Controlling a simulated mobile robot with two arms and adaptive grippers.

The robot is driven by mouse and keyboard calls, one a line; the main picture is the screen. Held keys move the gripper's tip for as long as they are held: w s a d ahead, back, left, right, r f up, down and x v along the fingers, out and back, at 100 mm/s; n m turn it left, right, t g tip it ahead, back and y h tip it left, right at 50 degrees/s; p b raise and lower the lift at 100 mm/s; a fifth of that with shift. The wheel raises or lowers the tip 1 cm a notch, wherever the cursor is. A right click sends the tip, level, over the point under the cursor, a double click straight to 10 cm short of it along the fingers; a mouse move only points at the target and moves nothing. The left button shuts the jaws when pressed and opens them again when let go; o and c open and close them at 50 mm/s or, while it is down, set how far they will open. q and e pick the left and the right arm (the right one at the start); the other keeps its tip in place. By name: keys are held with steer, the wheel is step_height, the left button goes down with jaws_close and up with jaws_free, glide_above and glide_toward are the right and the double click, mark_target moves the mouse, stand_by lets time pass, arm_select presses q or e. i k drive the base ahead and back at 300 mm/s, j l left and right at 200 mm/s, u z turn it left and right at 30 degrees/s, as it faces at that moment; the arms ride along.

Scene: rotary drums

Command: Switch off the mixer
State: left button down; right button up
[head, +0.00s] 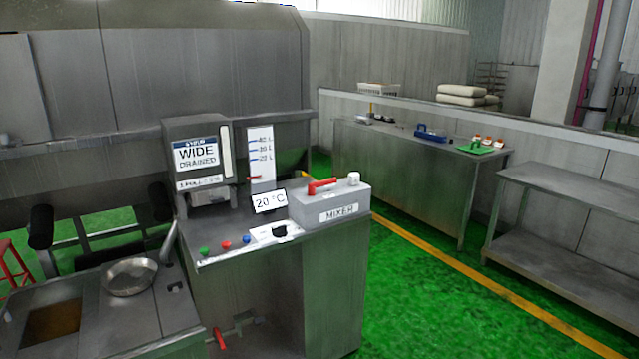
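The mixer (339,208) is a grey box labelled MIXER on the right end of a steel cabinet top. A red lever handle (322,186) lies nearly flat along its top. A white knob or cap (354,178) stands at its right rear corner. Whether the mixer is on or off cannot be told from this view. Neither of my grippers is in view.
The steel cabinet (300,290) carries green, red and blue buttons, a black knob (279,231) and a 20 °C display (269,201). A pan (130,277) sits at lower left. A red-handled valve (219,338) sticks out low in front. Green floor is clear at right.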

mark_target(312, 186)
steer(key=i+j+z, duration=0.15)
steer(key=i, duration=0.45)
steer(key=i+j+z, duration=0.15)
steer(key=i, duration=0.45)
steer(key=i+j+z, duration=0.2)
steer(key=i+j, duration=0.2)
steer(key=i, duration=0.2)
steer(key=i+j+z, duration=0.15)
steer(key=i+j, duration=0.25)
steer(key=i, duration=0.15)
